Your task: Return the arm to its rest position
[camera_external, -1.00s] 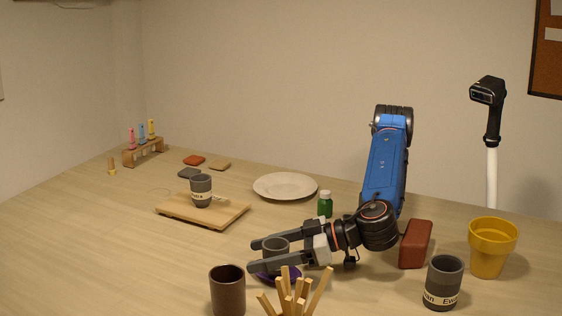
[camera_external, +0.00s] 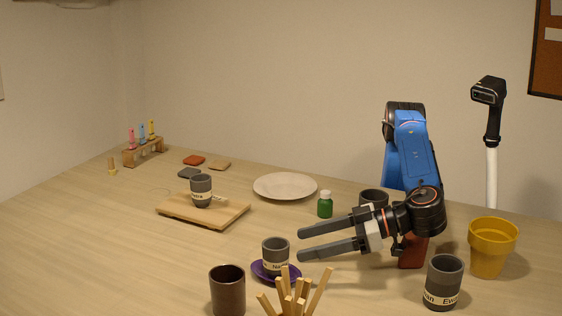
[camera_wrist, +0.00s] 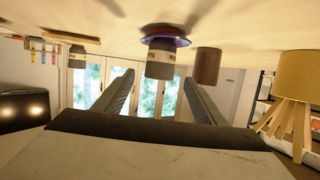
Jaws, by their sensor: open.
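My gripper (camera_external: 328,242) is open and empty, its two long grey fingers pointing left above the table at the right of centre. A grey cup with a name band (camera_external: 276,254) stands on a purple saucer (camera_external: 262,271), just left of and below the fingertips, apart from them. In the wrist view, which is upside down, the same cup (camera_wrist: 160,62) shows beyond and between the fingers (camera_wrist: 157,98). My blue arm is folded upright behind the gripper.
A green bottle (camera_external: 325,206), a dark cup (camera_external: 373,198) and a red-brown block (camera_external: 412,258) stand near my arm. A yellow pot (camera_external: 492,247), a banded cup (camera_external: 443,284), a brown cup (camera_external: 228,291) and wooden sticks (camera_external: 294,295) are nearby. The board (camera_external: 180,212) is farther left.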

